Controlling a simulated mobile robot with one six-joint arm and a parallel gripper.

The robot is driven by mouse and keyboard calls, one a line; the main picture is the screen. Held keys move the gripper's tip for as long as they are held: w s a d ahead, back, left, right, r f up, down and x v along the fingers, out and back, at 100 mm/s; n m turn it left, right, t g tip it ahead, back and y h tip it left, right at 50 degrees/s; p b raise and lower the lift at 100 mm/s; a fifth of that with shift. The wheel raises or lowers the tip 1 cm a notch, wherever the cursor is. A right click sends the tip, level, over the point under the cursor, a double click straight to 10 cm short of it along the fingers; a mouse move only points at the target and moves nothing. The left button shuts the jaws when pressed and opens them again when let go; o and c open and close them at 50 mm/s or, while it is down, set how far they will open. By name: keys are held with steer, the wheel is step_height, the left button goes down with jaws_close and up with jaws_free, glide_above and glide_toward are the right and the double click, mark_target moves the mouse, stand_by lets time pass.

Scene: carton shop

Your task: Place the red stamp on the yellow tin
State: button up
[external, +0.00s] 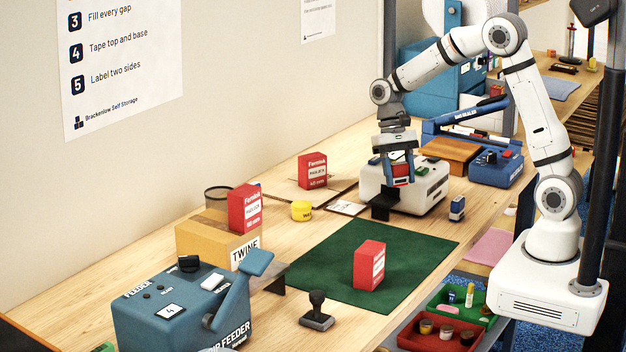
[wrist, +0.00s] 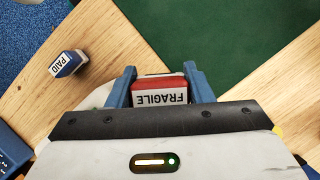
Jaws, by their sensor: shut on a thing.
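The red stamp (wrist: 160,98), with a white label reading FRAGILE, sits between the two blue fingers of my gripper (wrist: 160,82) in the wrist view. In the external view my gripper (external: 401,160) points down and holds the red stamp (external: 401,172) above the bench, in front of a white machine. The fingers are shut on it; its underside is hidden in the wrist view. The yellow tin (external: 301,210) stands upright on the bench, left of my gripper and beyond the green mat. It is not clearly visible in the wrist view.
A green mat (external: 340,250) bears a red box (external: 369,265). Another red box (external: 312,171) stands behind the tin, and a third (external: 244,208) on a twine carton (external: 205,240). A black bracket (external: 383,207), a white machine (external: 427,190) and a blue PAID stamp (external: 457,208) are nearby.

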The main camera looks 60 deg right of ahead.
steer(key=w+a+r+m+t+y, duration=0.1)
steer(key=w+a+m+t, duration=0.3)
steer(key=w+m, duration=0.6)
steer(key=w+a+r+m+t+y, duration=0.15)
steer(key=w+a+m, duration=0.35)
steer(key=w, duration=0.9)
steer(key=p, duration=0.2)
glide_toward(295, 205)
steer(key=shift+m+h, duration=0.3)
steer(key=shift+h, duration=0.15)
steer(key=x, duration=0.3)
steer(key=a+x, duration=0.1)
steer(key=x, duration=0.2)
steer(key=shift+r, duration=0.15)
steer(key=o, duration=1)
